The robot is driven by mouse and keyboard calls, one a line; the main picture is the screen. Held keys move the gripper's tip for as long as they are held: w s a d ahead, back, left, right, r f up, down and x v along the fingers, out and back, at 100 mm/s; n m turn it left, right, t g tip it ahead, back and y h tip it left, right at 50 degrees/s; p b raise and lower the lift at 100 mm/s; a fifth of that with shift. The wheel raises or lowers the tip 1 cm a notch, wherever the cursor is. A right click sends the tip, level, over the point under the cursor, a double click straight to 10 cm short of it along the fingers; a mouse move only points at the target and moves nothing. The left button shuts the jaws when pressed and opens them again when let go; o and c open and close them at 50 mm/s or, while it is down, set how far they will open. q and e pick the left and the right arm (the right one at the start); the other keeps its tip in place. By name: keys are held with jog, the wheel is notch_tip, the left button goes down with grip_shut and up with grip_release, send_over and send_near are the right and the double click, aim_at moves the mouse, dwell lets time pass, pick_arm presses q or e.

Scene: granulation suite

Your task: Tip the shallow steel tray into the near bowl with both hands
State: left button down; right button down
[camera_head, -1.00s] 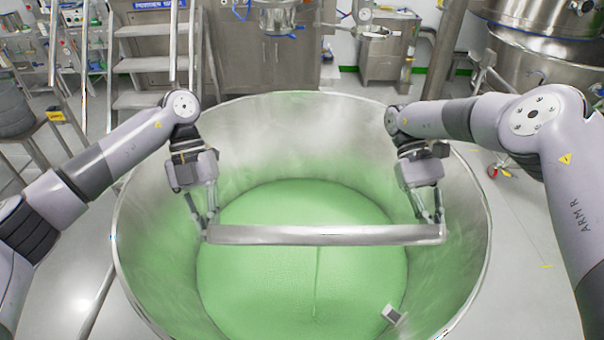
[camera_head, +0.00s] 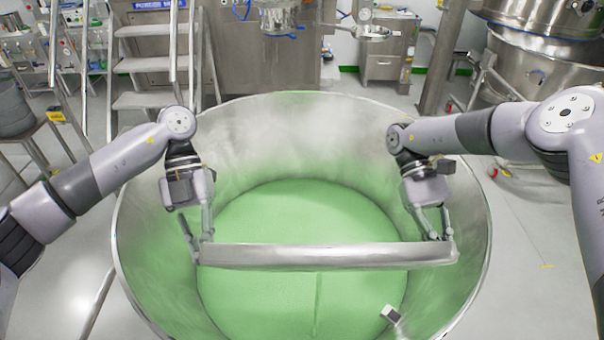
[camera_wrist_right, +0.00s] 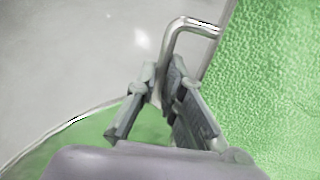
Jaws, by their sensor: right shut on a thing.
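The shallow steel tray (camera_head: 320,256) shows in the head view as a long narrow steel strip, held roughly level across the inside of the bowl. The near bowl (camera_head: 285,112) is a big round steel vessel with green material (camera_head: 300,215) in it. My left gripper (camera_head: 199,240) is closed at the tray's left end. My right gripper (camera_head: 437,232) is at its right end; in the right wrist view its fingers (camera_wrist_right: 165,105) are shut on the tray's bent handle (camera_wrist_right: 180,32). Granular green shows beside the handle there; I cannot tell whether it lies in the tray. The tray's inside is hidden in the head view.
A small grey block (camera_head: 391,314) shows at the bowl's lower right. A thin green line (camera_head: 317,300) shows below the tray's middle. Steel steps (camera_head: 145,65), a cabinet (camera_head: 388,50) and a large steel vessel (camera_head: 530,60) stand behind the bowl.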

pick_arm(q)
jog(key=shift+a, duration=0.1)
pick_arm(e)
jog(key=shift+d, duration=0.1)
